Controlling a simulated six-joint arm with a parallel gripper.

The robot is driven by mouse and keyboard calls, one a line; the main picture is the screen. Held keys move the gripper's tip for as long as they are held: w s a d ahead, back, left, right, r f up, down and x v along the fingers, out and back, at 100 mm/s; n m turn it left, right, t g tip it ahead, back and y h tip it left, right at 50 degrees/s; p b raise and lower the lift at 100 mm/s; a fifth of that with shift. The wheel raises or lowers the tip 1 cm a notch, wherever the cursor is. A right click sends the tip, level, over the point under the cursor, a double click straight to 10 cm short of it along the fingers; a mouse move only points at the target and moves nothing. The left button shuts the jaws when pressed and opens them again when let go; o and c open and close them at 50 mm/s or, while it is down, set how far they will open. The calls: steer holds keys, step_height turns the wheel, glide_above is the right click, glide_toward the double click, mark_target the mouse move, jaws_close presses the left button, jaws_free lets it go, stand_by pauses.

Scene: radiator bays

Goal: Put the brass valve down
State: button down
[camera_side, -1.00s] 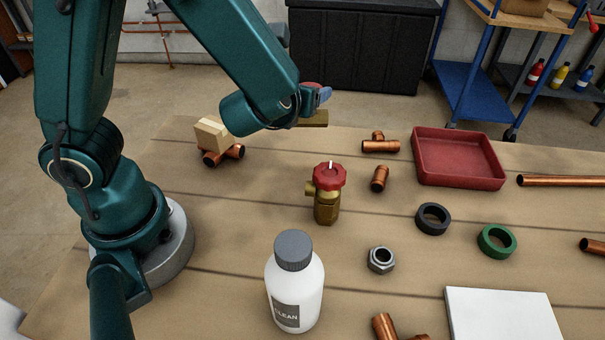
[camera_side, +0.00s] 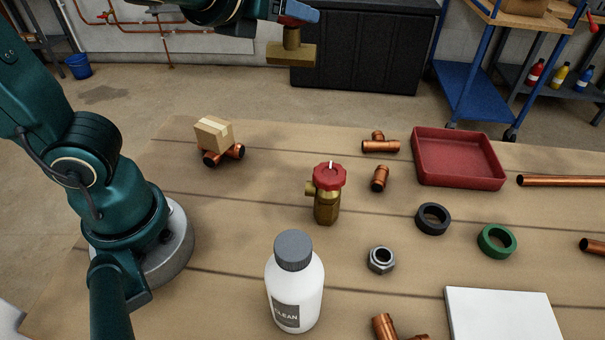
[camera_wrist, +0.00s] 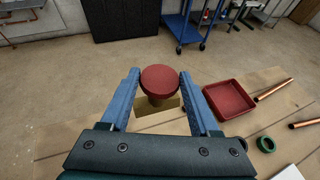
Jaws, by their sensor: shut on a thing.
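My gripper (camera_side: 298,14) is high in the side view, up at the back beyond the table's far edge in the picture. It is shut on a brass valve (camera_side: 291,53), which hangs below the fingers clear of any surface. In the wrist view, the valve's round red knob (camera_wrist: 160,79) sits between the two blue fingers, with part of its brass body (camera_wrist: 158,105) below. A second brass valve (camera_side: 326,208), with a red scalloped handwheel, stands upright mid-table.
A red tray (camera_side: 458,181) is at the back right. A small box (camera_side: 214,133) rests on copper fittings at the back left. A white bottle (camera_side: 295,285), a nut (camera_side: 381,260), rings, copper pieces and a white slab (camera_side: 502,316) occupy the front and right. Bare wood lies around the standing valve.

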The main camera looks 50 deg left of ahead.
mark_target(284, 52)
steer(key=shift+d+m+h, duration=0.5)
steer(key=shift+d+h, duration=0.05)
steer(key=shift+h, duration=0.05)
steer(key=shift+a+f, duration=0.1)
steer(key=shift+a, duration=0.2)
steer(key=s+a+f, duration=0.1)
steer(key=a+f, duration=0.2)
steer(key=a, duration=0.2)
steer(key=d+m+h, duration=0.1)
steer(key=d+f+m+h, duration=0.1)
steer(key=d, duration=0.1)
steer(key=d+f+h, duration=0.1)
steer(key=shift+s+d+f+m+t, duration=0.1)
steer(key=shift+s+d+m+t, duration=0.05)
steer(key=shift+m+t, duration=0.25)
steer(key=w+d+r+m+g+h, duration=0.4)
steer(key=w+d+m+h, duration=0.5)
steer(key=m+h, duration=0.15)
steer(key=s+a+f+m+g+h, duration=0.3)
steer(key=s+f+m+g+h, duration=0.15)
steer(key=f+m+g, duration=0.4)
steer(key=shift+n+g, duration=0.3)
steer(key=shift+g, duration=0.05)
steer(key=shift+w+d+f, duration=0.2)
steer(key=shift+d+f, duration=2.4)
steer(key=shift+d, duration=0.25)
steer(key=shift+w+d+f, duration=0.2)
steer(key=shift+d+f, duration=2.4)
steer(key=shift+d, duration=0.2)
